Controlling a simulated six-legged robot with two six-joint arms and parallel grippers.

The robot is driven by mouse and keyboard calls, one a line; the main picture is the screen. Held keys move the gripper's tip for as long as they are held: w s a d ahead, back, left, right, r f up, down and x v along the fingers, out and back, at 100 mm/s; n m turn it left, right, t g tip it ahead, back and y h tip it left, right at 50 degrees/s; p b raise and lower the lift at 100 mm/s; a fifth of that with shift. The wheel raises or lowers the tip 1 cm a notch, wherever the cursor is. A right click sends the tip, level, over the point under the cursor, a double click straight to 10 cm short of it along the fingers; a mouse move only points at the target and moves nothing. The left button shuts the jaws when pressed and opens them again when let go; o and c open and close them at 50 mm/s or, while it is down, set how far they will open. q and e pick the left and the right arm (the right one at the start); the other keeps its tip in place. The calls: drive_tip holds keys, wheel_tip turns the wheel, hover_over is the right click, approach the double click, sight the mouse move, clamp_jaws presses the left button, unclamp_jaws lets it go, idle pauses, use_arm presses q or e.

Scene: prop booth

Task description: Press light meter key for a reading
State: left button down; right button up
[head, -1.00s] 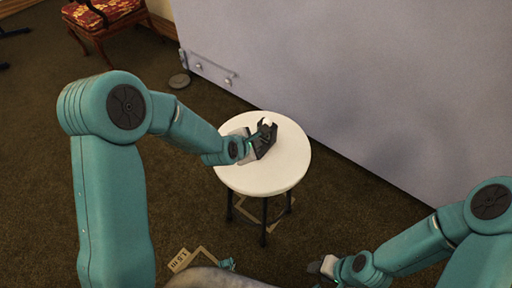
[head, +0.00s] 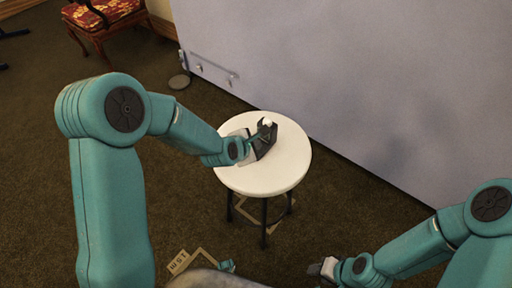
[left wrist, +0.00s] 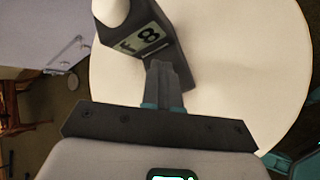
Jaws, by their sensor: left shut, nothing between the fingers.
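The light meter (head: 270,132) is a small dark device with a white dome on the round white stool. My left gripper (head: 259,141) is at the meter. In the left wrist view its fingers (left wrist: 162,68) are shut and empty, their tips over the lower part of the meter's face. They hide the key, and I cannot tell whether they touch. My right gripper (head: 318,268) is low in the head view, away from the stool; its jaw state is unclear.
The stool's white top (head: 285,170) is otherwise clear. A large grey panel (head: 340,80) stands close behind it. A red-cushioned chair (head: 105,15) is at upper left. Tape marks and a label (head: 180,262) lie on the brown carpet.

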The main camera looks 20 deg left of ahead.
use_arm(q)
drive_tip(key=shift+r+p, duration=0.3)
drive_tip(key=shift+r, duration=0.5)
drive_tip(key=shift+r+p, duration=1.5)
drive_tip(key=shift+r, duration=1.05)
drive_tip(key=shift+f, duration=0.1)
